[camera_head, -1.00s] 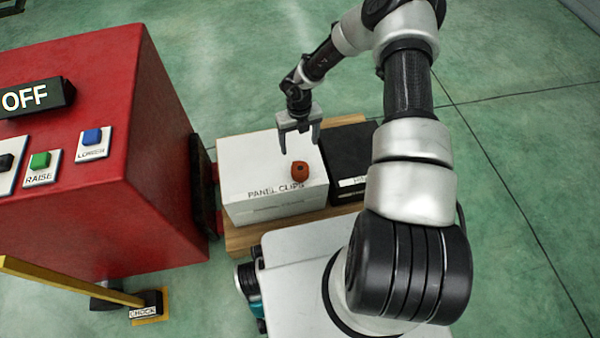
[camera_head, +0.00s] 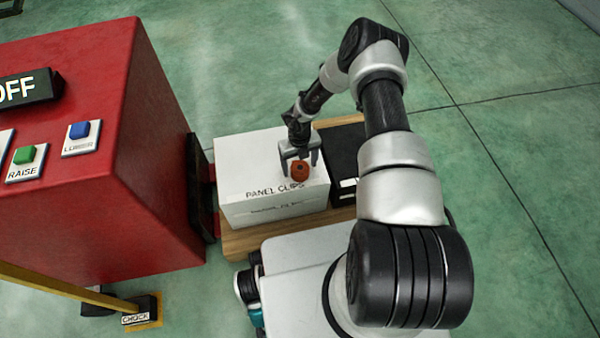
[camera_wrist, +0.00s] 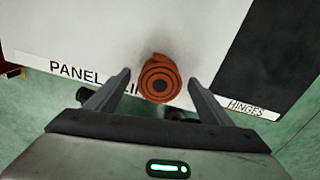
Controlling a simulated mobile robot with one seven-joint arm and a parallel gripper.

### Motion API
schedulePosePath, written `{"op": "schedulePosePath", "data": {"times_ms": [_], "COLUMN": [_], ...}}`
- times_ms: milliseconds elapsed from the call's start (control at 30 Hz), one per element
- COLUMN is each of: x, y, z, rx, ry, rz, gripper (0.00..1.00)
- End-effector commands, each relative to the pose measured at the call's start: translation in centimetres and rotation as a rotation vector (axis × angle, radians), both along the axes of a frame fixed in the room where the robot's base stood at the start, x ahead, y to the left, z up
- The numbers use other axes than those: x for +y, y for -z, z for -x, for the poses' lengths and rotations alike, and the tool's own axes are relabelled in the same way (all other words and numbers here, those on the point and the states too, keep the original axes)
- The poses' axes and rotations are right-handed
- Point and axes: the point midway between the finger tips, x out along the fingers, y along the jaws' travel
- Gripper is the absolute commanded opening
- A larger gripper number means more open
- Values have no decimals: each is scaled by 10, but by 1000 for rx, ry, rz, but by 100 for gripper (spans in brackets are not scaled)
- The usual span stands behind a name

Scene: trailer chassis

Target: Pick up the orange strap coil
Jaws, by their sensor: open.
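The orange strap coil (camera_head: 301,170) sits on top of the white box labelled PANEL CLIPS (camera_head: 243,170). In the wrist view the coil (camera_wrist: 159,79) shows orange and black rings and lies between my gripper's fingers, a little ahead of the fingertips' middle. My gripper (camera_head: 299,165) is open, its two fingers pointing down on either side of the coil with gaps visible. The gripper also shows in the wrist view (camera_wrist: 158,86). I cannot tell how far the fingertips are above the box top.
A black box labelled HINGES (camera_wrist: 275,60) stands right beside the white box. Both rest on a wooden board (camera_head: 240,241). A red cabinet (camera_head: 150,130) with buttons stands close on the left. Open green floor lies behind.

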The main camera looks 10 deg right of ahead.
Motion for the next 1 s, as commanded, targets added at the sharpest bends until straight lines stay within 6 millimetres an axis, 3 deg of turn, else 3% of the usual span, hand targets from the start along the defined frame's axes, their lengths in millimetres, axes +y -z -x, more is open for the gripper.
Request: {"op": "schedulePosePath", "data": {"times_ms": [100,333,633,1000], "x": [0,0,0,0], "y": [17,18,18,11], "z": [0,0,0,-1], "rx": [0,-1,-1,-2], "ry": [-1,-1,-1,0], "rz": [1,0,0,0], "gripper": [74,74,25,25]}}
